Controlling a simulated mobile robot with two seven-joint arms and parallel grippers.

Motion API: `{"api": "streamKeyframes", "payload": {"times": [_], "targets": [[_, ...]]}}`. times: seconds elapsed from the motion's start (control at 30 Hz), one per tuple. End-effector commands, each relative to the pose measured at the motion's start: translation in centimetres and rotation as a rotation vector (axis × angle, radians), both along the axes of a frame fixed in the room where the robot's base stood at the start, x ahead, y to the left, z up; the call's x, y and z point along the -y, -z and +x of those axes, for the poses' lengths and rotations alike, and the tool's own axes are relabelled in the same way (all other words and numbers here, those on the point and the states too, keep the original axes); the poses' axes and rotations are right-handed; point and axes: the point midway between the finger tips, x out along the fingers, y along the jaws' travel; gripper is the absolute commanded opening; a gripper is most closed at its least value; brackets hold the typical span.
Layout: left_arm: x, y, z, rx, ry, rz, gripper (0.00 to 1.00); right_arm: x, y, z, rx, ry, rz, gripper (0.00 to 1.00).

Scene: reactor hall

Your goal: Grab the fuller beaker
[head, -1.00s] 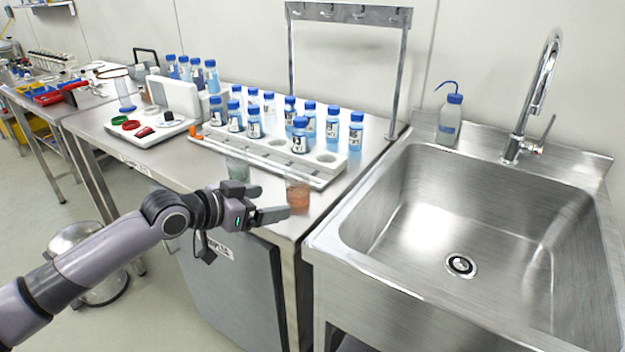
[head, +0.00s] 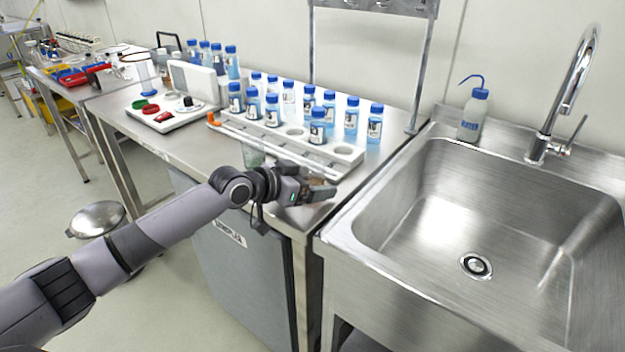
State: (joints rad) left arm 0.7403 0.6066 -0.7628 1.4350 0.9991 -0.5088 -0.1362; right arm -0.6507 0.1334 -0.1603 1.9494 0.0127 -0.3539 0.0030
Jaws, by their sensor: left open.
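My left gripper (head: 326,183) is open over the front right corner of the steel bench. The liquid levels are hard to compare from here. My right gripper is not in view.
A white rack (head: 290,146) with several blue-capped bottles stands close behind the beakers. A steel sink (head: 400,200) adjoins the bench at the right, with a wash bottle (head: 474,114) behind it. A white tray (head: 168,118) lies further left.

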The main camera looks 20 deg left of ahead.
Motion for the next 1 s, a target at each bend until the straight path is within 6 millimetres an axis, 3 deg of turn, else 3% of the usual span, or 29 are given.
{"api": "streamKeyframes", "payload": {"times": [0.3, 0.47, 0.5, 1.0], "targets": [[0.14, 0.15, 0.22, -0.001, 0.000, 0.001, 0.82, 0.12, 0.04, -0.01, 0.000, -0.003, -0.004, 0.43], [0.13, 0.15, 0.22, 0.000, 0.000, 0.000, 0.30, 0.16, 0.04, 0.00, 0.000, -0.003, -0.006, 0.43], [0.12, 0.13, 0.21, 0.000, 0.000, 0.000, 0.28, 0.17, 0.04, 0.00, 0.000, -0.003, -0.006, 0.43], [0.13, -0.54, 0.26, 0.003, 0.000, -0.001, 0.27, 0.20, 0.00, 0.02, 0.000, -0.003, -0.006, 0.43]]}}
